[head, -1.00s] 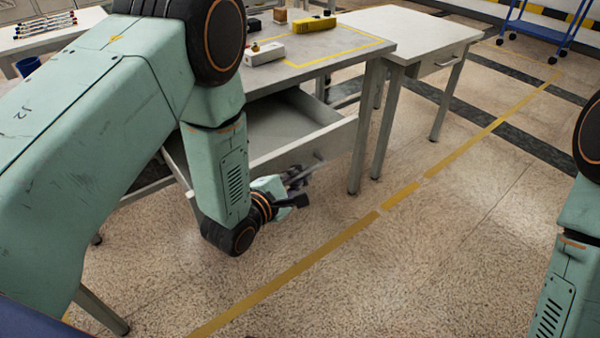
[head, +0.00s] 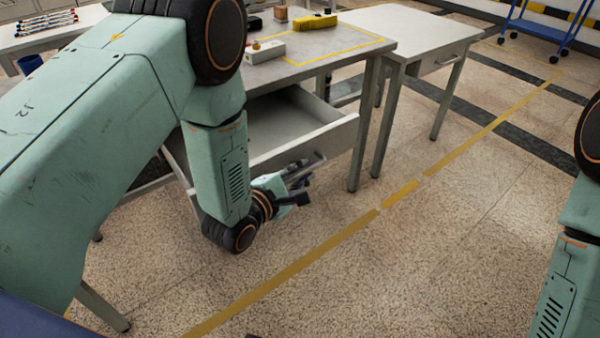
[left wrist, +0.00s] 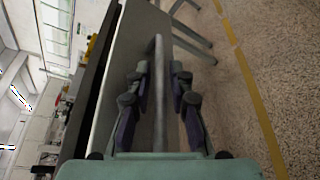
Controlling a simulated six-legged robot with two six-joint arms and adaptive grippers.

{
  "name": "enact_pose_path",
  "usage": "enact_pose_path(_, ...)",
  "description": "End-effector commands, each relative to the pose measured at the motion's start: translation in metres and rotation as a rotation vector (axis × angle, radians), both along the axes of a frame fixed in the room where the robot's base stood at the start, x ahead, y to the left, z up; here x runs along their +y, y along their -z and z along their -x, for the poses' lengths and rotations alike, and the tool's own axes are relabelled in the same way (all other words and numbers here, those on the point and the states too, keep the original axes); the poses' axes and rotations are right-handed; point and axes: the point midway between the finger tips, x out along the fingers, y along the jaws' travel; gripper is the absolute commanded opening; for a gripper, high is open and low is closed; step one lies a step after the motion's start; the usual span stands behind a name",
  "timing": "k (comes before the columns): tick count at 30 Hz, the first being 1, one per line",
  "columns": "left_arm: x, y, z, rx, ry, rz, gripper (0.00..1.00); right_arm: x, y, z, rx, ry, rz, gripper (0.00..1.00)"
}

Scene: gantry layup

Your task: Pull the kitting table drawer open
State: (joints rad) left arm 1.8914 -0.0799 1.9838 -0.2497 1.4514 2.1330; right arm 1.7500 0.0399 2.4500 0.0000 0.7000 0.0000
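The kitting table drawer (head: 315,140) stands pulled out under the grey kitting table (head: 350,42), its inside partly showing. Its bar handle (left wrist: 160,95) runs between the fingers of my left gripper (left wrist: 159,82) in the left wrist view, with a gap on each side. In the head view my left gripper (head: 298,176) is at the drawer front, with the handle end showing beside it. The gripper is open around the handle. My forearm hides the drawer's left part. My right arm shows at the right edge; its gripper is out of view.
A white side table (head: 415,35) with its own drawer stands to the right. A white box (head: 265,52) and a yellow item (head: 314,23) lie on the kitting table. A blue cart (head: 540,30) is at the back right. The floor in front is clear.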

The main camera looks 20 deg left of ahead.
Motion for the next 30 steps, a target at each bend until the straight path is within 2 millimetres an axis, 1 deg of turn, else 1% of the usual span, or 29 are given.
enact_pose_path(4,0.001,-0.001,0.005,0.001,0.000,-0.001,0.21,0.000,0.000,0.000,0.000,0.000,0.000,0.69)
enact_pose_path(8,0.007,-0.004,0.021,0.004,-0.003,0.001,0.21,0.000,0.000,0.000,0.000,0.000,0.000,0.69)
enact_pose_path(18,0.029,-0.019,0.084,0.005,-0.005,0.003,0.21,0.000,0.000,0.000,0.000,0.000,0.000,0.69)
enact_pose_path(21,0.033,-0.022,0.096,0.004,-0.003,0.001,0.21,0.000,0.000,0.000,0.000,0.000,0.000,0.69)
enact_pose_path(25,0.036,-0.024,0.107,0.002,-0.001,0.000,0.21,0.000,0.000,0.000,0.000,0.000,0.000,0.69)
enact_pose_path(30,0.038,-0.026,0.112,0.000,-0.001,0.000,0.21,0.000,0.000,0.000,0.000,0.000,0.000,0.69)
